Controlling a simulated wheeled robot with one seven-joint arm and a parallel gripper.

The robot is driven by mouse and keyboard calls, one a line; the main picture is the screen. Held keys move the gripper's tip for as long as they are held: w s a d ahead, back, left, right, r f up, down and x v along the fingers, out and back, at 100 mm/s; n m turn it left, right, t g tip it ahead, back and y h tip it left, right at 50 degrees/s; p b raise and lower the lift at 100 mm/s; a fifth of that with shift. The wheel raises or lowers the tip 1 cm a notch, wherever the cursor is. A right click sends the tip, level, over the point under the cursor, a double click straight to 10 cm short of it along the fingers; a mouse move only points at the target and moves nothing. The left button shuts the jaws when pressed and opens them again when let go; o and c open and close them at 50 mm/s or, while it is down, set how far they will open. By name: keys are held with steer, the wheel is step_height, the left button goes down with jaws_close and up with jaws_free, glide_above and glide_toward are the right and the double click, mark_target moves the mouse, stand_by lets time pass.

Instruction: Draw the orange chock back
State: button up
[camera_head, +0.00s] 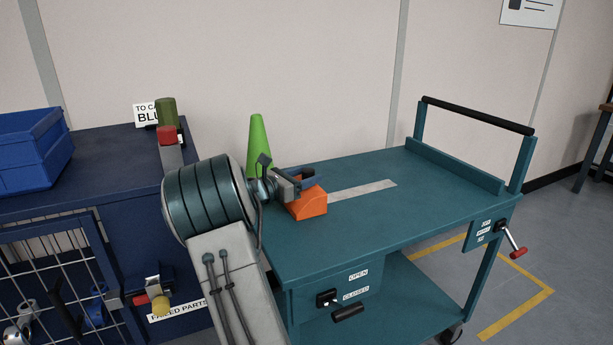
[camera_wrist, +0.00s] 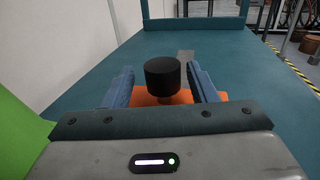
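The orange chock (camera_head: 309,204) sits on the teal cart top (camera_head: 370,222), at the left end of a pale metal strip. In the wrist view the chock (camera_wrist: 150,99) shows low between my fingers, with a black round knob (camera_wrist: 163,77) standing on it. My gripper (camera_head: 301,180) is at the chock's upper left side in the head view. In the wrist view my gripper (camera_wrist: 160,78) has its two blue fingers apart on either side of the knob, with a gap visible at the left. The chock's lower part is hidden by my gripper there.
A green cone (camera_head: 258,142) stands close behind my gripper. The metal strip (camera_head: 362,190) runs right over clear cart top. A black-barred handle (camera_head: 476,115) rises at the cart's far end. A blue cabinet (camera_head: 100,165) with a blue bin (camera_head: 32,150) stands left.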

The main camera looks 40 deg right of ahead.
steer(key=shift+s+d, duration=0.1)
steer(key=shift+r, duration=0.1)
steer(key=shift+r, duration=0.35)
steer(key=r, duration=0.1)
steer(key=s+r+p, duration=0.1)
steer(key=r, duration=0.1)
steer(key=r+p, duration=0.1)
steer(key=shift+s+d+r, duration=0.15)
steer(key=shift+d, duration=0.1)
steer(key=s+d+r+p, duration=0.1)
steer(key=s+r, duration=0.2)
steer(key=s, duration=0.2)
steer(key=s+d+r+p, duration=0.1)
steer(key=s+d+r, duration=0.1)
steer(key=s, duration=0.2)
steer(key=shift+s+d+r, duration=0.3)
steer(key=shift+s+r, duration=0.05)
steer(key=shift+r, duration=0.05)
steer(key=shift+a, duration=0.1)
